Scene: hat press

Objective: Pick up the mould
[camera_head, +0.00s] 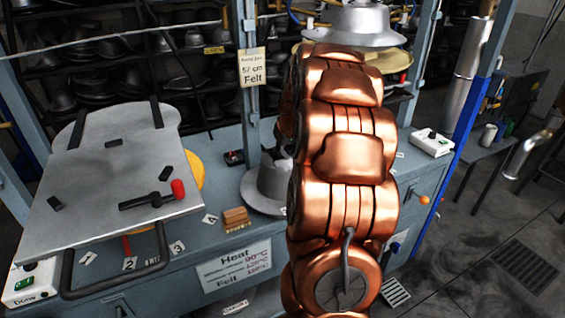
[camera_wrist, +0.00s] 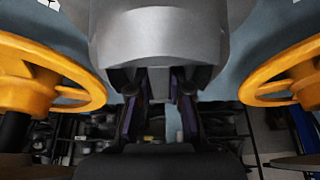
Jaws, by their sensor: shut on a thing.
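In the wrist view, my gripper (camera_wrist: 160,82) is closed on the lower edge of a smooth grey metal mould (camera_wrist: 160,38). Its two dark fingers reach up to it; the mould's top is cut off by the frame. In the head view, my copper arm hides my gripper. A grey, hat-shaped metal piece (camera_head: 268,188) with a wide brim is on the blue bench, partly behind my arm. A similar silver piece (camera_head: 357,24) is higher up, above my arm. I cannot tell which of these is the one in my gripper.
A grey press plate (camera_head: 95,190) with a red-ended handle fills the left. Wooden blocks (camera_head: 236,216) and a heat sign (camera_head: 235,265) are at the bench (camera_head: 215,205). Yellow wheels (camera_wrist: 45,75) flank my gripper. Shelves of moulds (camera_head: 120,60) stand behind.

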